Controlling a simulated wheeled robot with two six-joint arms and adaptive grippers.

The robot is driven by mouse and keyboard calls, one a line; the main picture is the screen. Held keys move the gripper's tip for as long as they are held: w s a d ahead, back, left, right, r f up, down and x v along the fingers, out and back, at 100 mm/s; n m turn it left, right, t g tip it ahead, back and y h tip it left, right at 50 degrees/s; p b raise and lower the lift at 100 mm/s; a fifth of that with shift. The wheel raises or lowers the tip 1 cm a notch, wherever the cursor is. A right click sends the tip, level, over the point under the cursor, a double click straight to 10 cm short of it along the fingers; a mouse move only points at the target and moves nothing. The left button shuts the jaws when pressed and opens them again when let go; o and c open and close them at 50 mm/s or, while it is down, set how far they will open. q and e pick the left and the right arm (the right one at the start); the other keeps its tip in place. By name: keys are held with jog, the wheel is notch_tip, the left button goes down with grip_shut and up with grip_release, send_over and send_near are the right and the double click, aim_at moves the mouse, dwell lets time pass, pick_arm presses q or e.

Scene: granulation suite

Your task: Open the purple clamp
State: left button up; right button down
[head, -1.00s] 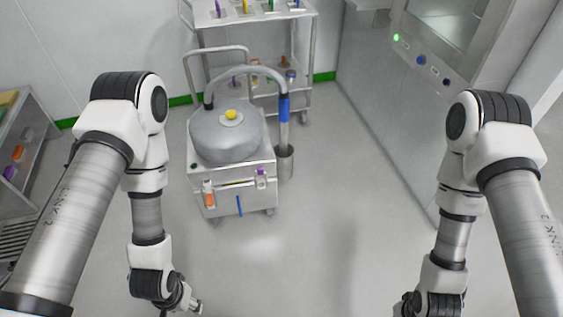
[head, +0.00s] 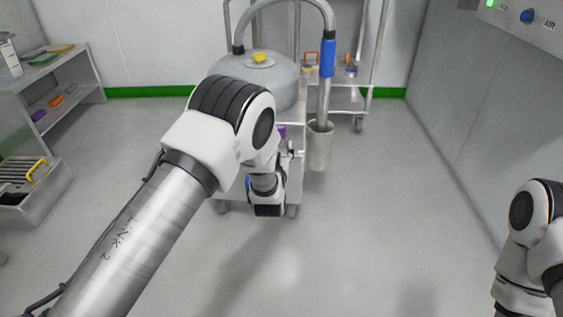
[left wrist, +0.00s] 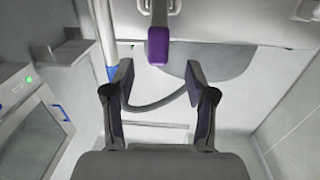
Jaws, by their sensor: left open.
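The purple clamp (left wrist: 158,45) shows in the left wrist view at the top middle, with its purple handle end towards me and grey metal behind it. In the head view only a small purple patch of the clamp (head: 281,131) shows beside my left arm, which hides most of it. My left gripper (left wrist: 159,68) is open and empty. The purple handle appears just beyond its fingertips, roughly centred between them in the picture, and is not gripped. In the head view the left gripper (head: 293,152) is small and partly hidden at the cart's front. My right gripper is out of view.
The cart carries a grey domed vessel (head: 270,82) with a yellow knob and a hose with a blue grip (head: 327,58). A metal cup (head: 319,150) stands at its right. A shelf rack is behind. A bin (head: 35,200) stands left. Floor at right is clear.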

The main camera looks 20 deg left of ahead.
aim_at(281, 133)
pick_arm(q)
jog(key=b+x, duration=0.1)
jog(key=x, duration=0.2)
jog(key=b+x, duration=0.2)
jog(key=x, duration=0.2)
jog(key=shift+w+r, duration=0.4)
jog(key=shift+w, duration=0.25)
jog(key=shift+c, duration=0.3)
grip_shut()
